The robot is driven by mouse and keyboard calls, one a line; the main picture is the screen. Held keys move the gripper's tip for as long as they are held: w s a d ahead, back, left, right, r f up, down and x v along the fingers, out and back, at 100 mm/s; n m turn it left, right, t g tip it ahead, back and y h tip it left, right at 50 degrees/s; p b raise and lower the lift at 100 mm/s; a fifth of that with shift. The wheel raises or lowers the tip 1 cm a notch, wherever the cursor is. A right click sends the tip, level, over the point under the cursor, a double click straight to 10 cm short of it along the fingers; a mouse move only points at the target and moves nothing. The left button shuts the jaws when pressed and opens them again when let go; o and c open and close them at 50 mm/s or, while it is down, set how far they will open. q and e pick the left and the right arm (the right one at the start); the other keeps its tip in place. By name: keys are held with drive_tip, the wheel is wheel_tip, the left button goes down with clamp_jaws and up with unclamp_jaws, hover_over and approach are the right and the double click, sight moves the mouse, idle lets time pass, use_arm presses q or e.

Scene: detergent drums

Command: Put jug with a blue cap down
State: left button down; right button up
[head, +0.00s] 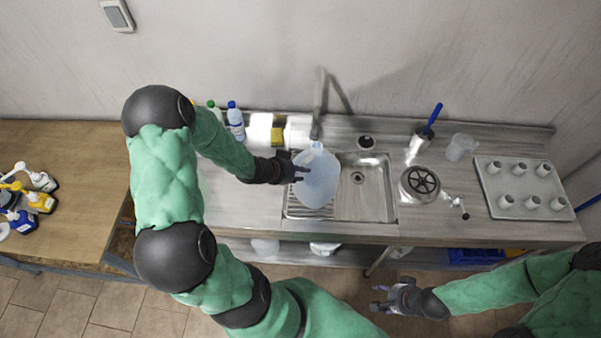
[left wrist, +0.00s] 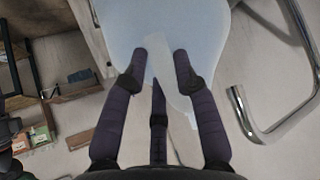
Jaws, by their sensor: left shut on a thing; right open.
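The jug with a blue cap (head: 317,179) is a large translucent pale-blue jug, seen from above over the left part of the sink (head: 376,200). My left gripper (head: 297,168) is shut on the jug's left side. In the left wrist view, its dark fingers (left wrist: 160,75) close on the pale jug (left wrist: 165,25), which fills the top middle. Whether the jug's base touches anything below is hidden. My right gripper (head: 385,299) is open and empty, low in front of the counter.
A tall faucet (head: 319,98) stands just behind the jug. A metal cup with a blue-handled brush (head: 420,138), a clear beaker (head: 461,147), a round metal device (head: 420,184) and a tray of white cups (head: 520,188) stand right. Bottles (head: 236,121) and a sponge (head: 277,135) are behind my left arm.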

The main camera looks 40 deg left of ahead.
use_arm(q)
drive_tip(key=shift+w+a+f, duration=0.3)
drive_tip(key=shift+w, duration=0.2)
drive_tip(key=shift+w+a+f, duration=0.3)
drive_tip(key=shift+w, duration=0.2)
drive_tip(key=w+a+f+b, duration=0.2)
drive_tip(key=w+f+b, duration=0.1)
drive_tip(key=f+b, duration=0.4)
drive_tip(key=shift+w+a+f, duration=0.15)
drive_tip(key=shift+a+f, duration=0.25)
drive_tip(key=shift+f, duration=0.4)
drive_tip(key=shift+r, duration=0.1)
